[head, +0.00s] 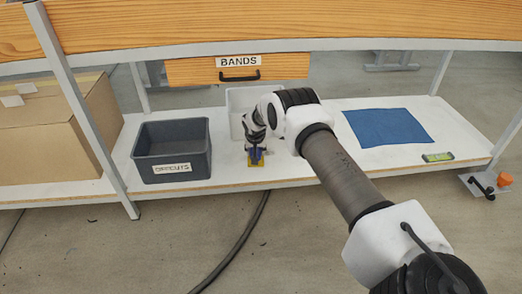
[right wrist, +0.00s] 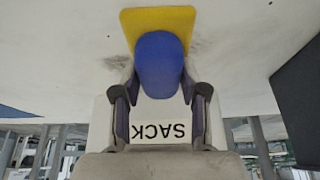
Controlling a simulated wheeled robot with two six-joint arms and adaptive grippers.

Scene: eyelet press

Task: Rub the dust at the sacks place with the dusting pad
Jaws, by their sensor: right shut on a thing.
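The dusting pad has a yellow base (head: 258,164) and a blue handle (right wrist: 158,66). My right gripper (head: 256,148) is shut on the blue handle; its two fingers also show in the right wrist view (right wrist: 159,88). The pad's yellow base (right wrist: 146,20) is down at the white lower shelf, near its front edge. Dark dust smudges (right wrist: 202,46) show on the shelf beside the pad; the part under it is hidden. The white bin (head: 238,101) stands behind the gripper, and its SACK label (right wrist: 160,132) shows upside down in the right wrist view. My left gripper is not in view.
A dark grey OFFCUTS bin (head: 170,152) stands left of the pad. A cardboard box (head: 50,135) is further left. A blue mat (head: 388,127) and a green level (head: 437,157) lie right. The BANDS drawer (head: 238,69) hangs above. A cable (head: 240,240) crosses the floor.

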